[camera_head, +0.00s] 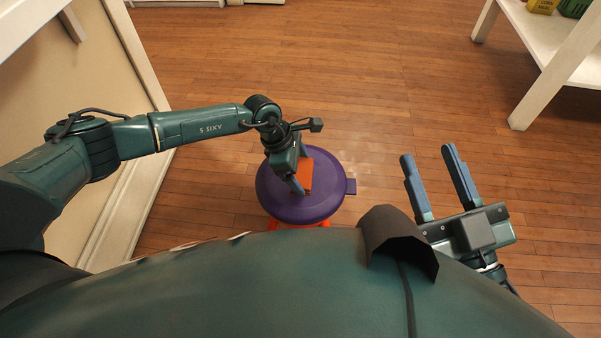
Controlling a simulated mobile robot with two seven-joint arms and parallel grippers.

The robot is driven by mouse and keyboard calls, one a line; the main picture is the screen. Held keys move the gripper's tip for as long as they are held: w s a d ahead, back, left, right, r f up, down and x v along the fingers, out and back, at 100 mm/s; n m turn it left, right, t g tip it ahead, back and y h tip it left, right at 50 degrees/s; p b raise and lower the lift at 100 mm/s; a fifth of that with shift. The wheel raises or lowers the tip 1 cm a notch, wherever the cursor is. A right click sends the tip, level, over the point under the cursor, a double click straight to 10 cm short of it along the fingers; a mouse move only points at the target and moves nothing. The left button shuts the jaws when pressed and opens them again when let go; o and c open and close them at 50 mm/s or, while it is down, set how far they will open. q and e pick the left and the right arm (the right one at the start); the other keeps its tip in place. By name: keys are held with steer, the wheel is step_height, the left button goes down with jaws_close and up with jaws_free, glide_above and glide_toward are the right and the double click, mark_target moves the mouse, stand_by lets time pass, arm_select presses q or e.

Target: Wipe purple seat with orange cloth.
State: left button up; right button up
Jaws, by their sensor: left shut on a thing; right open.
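The purple seat (271,196) is a round stool top on orange legs, standing on the floor just in front of my body. A small purple tab sticks out on its right side. The orange cloth (306,174) is at the middle of the seat, looking folded and block-like. My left gripper (300,172) reaches down over the seat and is shut on the orange cloth. The cloth appears to touch the seat top, but its underside is hidden. My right gripper (427,170) is open and empty, to the right of the seat, with its fingers pointing away from my body.
A white shelf (549,40) with green and yellow items (560,7) stands at the top right. A pale cabinet or panel (95,90) is at the left. The wooden floor (370,80) beyond the seat is clear.

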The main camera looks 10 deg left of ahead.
arm_select(q)
steer(key=shift+r+p, duration=0.4)
steer(key=shift+r, duration=0.75)
arm_select(e)
steer(key=shift+s+d+f+m+h, duration=0.1)
steer(key=shift+s+f+m+h, duration=0.3)
steer(key=shift+s+f+h, duration=0.15)
